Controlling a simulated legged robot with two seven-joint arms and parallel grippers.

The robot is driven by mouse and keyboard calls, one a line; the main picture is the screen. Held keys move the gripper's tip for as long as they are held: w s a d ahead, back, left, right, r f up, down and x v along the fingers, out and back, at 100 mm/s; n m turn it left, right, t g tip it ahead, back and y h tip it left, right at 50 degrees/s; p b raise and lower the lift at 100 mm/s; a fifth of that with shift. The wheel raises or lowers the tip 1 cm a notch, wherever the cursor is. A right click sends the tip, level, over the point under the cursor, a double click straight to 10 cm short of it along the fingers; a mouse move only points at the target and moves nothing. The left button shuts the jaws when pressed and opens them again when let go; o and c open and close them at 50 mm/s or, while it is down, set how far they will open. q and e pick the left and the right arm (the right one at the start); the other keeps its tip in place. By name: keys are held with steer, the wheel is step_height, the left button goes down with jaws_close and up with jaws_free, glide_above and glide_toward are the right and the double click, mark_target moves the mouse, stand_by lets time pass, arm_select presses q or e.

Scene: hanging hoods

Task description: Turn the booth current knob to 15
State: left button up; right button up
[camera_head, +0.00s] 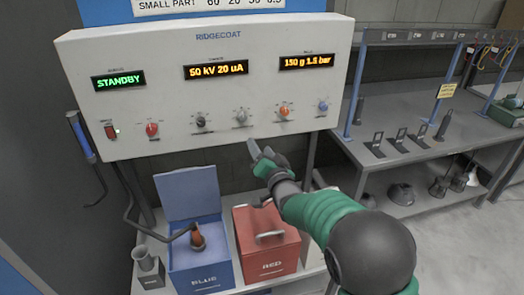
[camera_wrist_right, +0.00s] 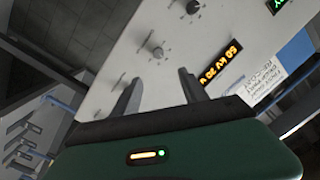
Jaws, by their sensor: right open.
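The white RIDGECOAT panel (camera_head: 270,80) carries a row of knobs under three displays. The middle display (camera_head: 216,70) reads 50 kV 20 uA. Below it are a black knob (camera_head: 200,121) and a grey knob (camera_head: 241,116); their labels are too small to read, so I cannot tell by label which is the current knob. My right gripper (camera_head: 260,148) is open and empty, just below the grey knob. In the right wrist view, the grey knob (camera_wrist_right: 156,45) lies ahead of the two spread fingers (camera_wrist_right: 160,92), apart from them. My left gripper is not in view.
A red knob (camera_head: 152,129), orange knob (camera_head: 284,112) and blue knob (camera_head: 323,106) flank these. Below stand an open blue box (camera_head: 203,276) and a red box (camera_head: 270,250). A grey shelf (camera_head: 420,110) with tools is at right.

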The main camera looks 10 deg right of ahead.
steer(key=s+d+b, duration=0.1)
steer(key=s+b, duration=0.3)
steer(key=s, duration=1.2)
steer(key=shift+d+f, duration=0.15)
